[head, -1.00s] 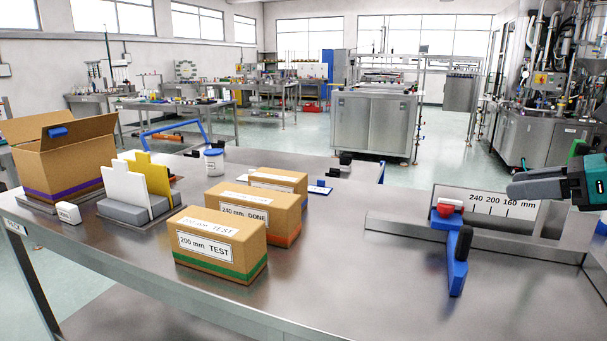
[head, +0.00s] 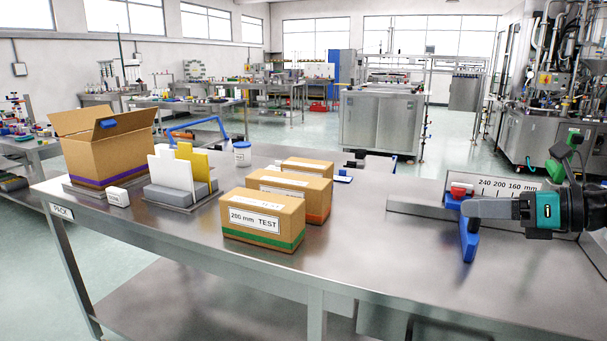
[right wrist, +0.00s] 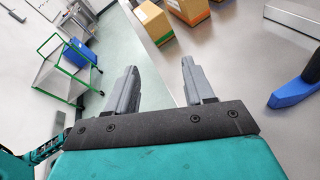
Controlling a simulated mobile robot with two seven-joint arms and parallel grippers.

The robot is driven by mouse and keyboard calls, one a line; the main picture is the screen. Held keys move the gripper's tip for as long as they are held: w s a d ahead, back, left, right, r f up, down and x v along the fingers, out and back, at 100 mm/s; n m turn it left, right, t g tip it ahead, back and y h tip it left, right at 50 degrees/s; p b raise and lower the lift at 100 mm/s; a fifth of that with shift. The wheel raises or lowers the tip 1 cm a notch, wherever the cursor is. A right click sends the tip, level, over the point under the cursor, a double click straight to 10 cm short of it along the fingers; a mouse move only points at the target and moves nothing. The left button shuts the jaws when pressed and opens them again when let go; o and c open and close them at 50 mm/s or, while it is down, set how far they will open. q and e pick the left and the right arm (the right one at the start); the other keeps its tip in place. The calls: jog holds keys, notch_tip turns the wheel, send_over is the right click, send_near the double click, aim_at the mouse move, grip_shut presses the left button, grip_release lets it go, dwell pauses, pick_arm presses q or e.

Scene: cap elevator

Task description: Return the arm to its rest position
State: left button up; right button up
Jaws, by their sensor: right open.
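My right gripper (head: 470,208) reaches in from the right edge in the head view, with a teal body, grey fingers and a dark wrist. In the right wrist view its two fingers (right wrist: 162,80) stand apart with nothing between them. In the head view the fingers overlap the blue lever (head: 468,236) and hide part of it; I cannot tell whether they touch. The wrist view shows the blue lever (right wrist: 295,90) at the right, apart from the fingers. My left gripper is not in view.
The steel bench (head: 370,265) is clear in front. A scale marked 240, 200, 160 mm (head: 505,185) stands at the right.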

jog(key=s+a+f+m+t, duration=0.3)
jog(key=a+f+m+t, duration=0.2)
jog(key=a+f+m, duration=1.05)
jog(key=s+f+m+g+h+p, duration=0.1)
jog(key=s+f+m+g+h, duration=0.2)
jog(key=s+f+m+h, duration=0.6)
jog(key=s+d+f+m, duration=0.1)
jog(key=s+f+m, duration=0.9)
jog(key=f+m, duration=0.3)
jog(key=shift+s+m+g, duration=0.2)
jog(key=shift+m+g, duration=0.2)
jog(key=shift+m, duration=0.95)
